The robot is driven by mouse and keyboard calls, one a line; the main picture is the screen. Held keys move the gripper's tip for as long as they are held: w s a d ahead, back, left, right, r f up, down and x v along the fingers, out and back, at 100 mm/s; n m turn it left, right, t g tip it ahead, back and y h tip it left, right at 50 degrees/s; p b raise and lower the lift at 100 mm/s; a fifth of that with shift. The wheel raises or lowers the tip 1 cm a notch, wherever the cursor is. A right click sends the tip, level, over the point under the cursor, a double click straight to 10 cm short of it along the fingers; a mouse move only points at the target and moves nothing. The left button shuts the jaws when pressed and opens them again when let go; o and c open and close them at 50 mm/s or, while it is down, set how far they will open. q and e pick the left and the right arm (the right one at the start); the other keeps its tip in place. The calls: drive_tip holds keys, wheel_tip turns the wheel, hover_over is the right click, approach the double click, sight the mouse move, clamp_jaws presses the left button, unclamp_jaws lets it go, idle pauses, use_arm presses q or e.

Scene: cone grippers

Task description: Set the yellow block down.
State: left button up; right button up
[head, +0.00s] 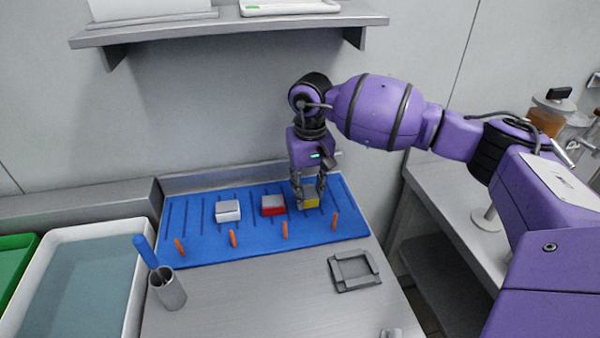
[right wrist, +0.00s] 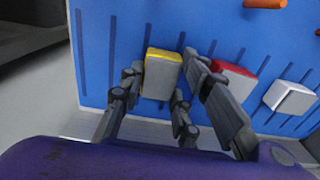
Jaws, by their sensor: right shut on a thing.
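The yellow block (head: 310,202) has a grey top and is at the right part of the blue board (head: 260,240), in line with the other blocks. My right gripper (head: 309,196) points down and is shut on it. In the right wrist view the yellow block (right wrist: 162,73) sits between the fingers of my right gripper (right wrist: 165,75). Whether its underside touches the board is hard to tell. My left gripper is not in view.
A red block (head: 273,206) and a white block (head: 228,211) stand on the board to the left. Several orange pegs (head: 285,230) line its front. A grey square tray (head: 354,270) and a cup (head: 168,289) with a blue-handled tool are nearer. A shelf (head: 230,25) hangs above.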

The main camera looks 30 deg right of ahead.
sight(309, 191)
drive_tip(key=shift+f, duration=0.35)
drive_tip(key=o, duration=1.2)
drive_tip(key=shift+r, duration=0.1)
drive_tip(key=shift+r+b, duration=0.4)
drive_tip(key=shift+r, duration=3.6)
